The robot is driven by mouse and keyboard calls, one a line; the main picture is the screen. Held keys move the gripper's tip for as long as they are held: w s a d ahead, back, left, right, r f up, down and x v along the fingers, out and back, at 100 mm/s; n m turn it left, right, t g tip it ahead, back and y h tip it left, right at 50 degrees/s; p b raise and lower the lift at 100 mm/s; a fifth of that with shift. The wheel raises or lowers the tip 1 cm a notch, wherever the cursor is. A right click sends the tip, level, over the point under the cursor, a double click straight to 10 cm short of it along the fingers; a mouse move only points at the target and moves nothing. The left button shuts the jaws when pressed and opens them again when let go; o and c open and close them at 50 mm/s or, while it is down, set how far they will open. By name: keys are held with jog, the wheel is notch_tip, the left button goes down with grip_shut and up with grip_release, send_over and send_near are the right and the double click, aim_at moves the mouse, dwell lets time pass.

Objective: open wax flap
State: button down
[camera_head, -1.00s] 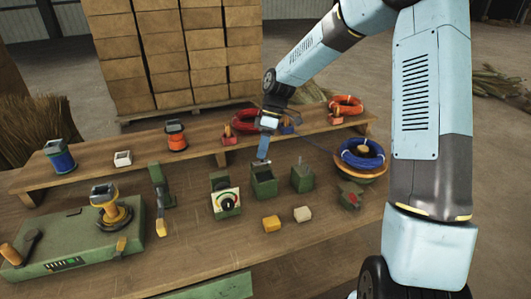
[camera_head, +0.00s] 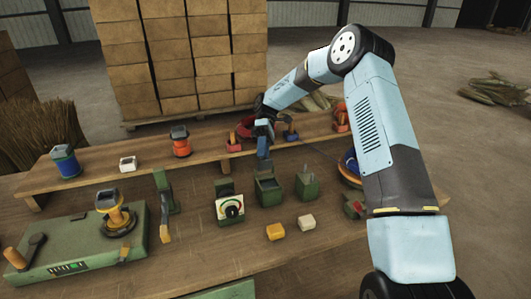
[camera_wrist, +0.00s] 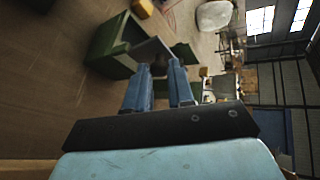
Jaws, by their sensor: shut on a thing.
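The green box with the wax flap (camera_head: 268,194) stands on the bench in the middle of the head view. In the wrist view the box (camera_wrist: 108,48) shows at upper left, with its grey flap (camera_wrist: 152,50) reaching to my fingertips. My gripper (camera_head: 263,152) is above the back of the box, pointing down. In the wrist view my gripper (camera_wrist: 160,68) has its two blue fingers at the flap and is shut on it. The flap looks raised; its exact angle and the contact between the fingertips are hard to see.
A green dial box (camera_head: 230,207) stands left of the wax box and another green box (camera_head: 306,188) right of it. A yellow block (camera_head: 275,232) and a whitish block (camera_head: 306,222) lie in front. The raised shelf (camera_head: 105,178) runs behind with tools on it.

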jog(key=shift+w+f+g, duration=0.15)
jog(key=shift+f+g, duration=0.1)
jog(key=shift+g, duration=0.25)
jog(key=c, duration=1)
grip_release()
jog(key=shift+r, duration=0.1)
notch_tip(320, 180, up, 8)
send_over(267, 162)
jog(key=shift+w+r, duration=0.1)
jog(key=shift+w, duration=0.3)
jog(key=s+d+r, duration=0.1)
jog(key=s, duration=0.2)
jog(key=s+d+r, duration=0.1)
jog(key=s+r, duration=0.1)
jog(key=s, duration=0.1)
jog(key=s+r, duration=0.1)
jog(key=s, duration=0.2)
jog(key=shift+s+d+r, duration=0.1)
jog(key=shift+d+r, duration=0.2)
jog(key=shift+d, duration=0.1)
